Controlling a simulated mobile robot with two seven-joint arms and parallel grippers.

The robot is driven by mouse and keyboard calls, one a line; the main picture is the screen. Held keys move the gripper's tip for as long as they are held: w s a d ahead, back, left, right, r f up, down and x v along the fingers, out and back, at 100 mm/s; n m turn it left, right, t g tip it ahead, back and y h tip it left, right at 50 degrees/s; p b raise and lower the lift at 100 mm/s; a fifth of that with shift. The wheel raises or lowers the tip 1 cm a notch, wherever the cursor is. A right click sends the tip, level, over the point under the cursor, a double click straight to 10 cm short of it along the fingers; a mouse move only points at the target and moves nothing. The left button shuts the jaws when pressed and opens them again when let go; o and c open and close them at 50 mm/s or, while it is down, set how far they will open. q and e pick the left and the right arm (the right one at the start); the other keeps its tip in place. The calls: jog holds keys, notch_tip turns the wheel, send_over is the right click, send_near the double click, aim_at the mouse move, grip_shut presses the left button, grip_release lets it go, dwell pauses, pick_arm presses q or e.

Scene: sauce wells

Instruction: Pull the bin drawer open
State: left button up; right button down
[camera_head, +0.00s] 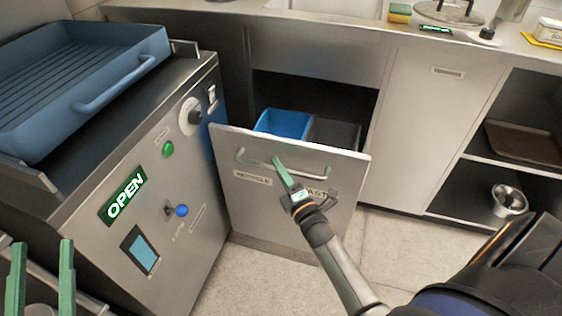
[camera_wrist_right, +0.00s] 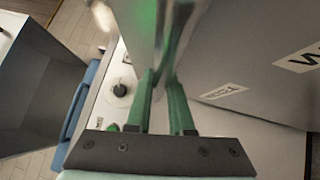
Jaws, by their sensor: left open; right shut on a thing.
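The bin drawer (camera_head: 345,166) stands partly out of the counter, its grey front panel forward of the cabinet face. A blue bin (camera_head: 286,123) and a dark grey bin (camera_head: 336,132) show behind the panel. A bar handle (camera_head: 308,176) runs along the panel's upper part, above printed labels. My right gripper (camera_head: 277,163) is at the handle's left part and shut on it. In the right wrist view the green fingers (camera_wrist_right: 162,88) are close together beside the panel; the grip itself is hard to make out. My left gripper (camera_head: 41,262) is open and empty at lower left.
A steel machine (camera_head: 150,225) with a lit OPEN sign stands close left of the drawer, a blue tray (camera_head: 60,100) on top. Open shelves on the right hold a brown tray (camera_head: 525,140) and a metal bowl (camera_head: 508,198). The floor (camera_head: 250,275) before the drawer is clear.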

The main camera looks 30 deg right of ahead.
pick_arm(q)
jog(key=shift+w+a+f+y, duration=0.15)
jog(key=shift+f+y, duration=0.15)
jog(key=shift+f, duration=0.2)
pick_arm(e)
jog(key=shift+s+a, duration=0.3)
jog(key=shift+a, duration=0.05)
jog(key=c, duration=0.8)
grip_release()
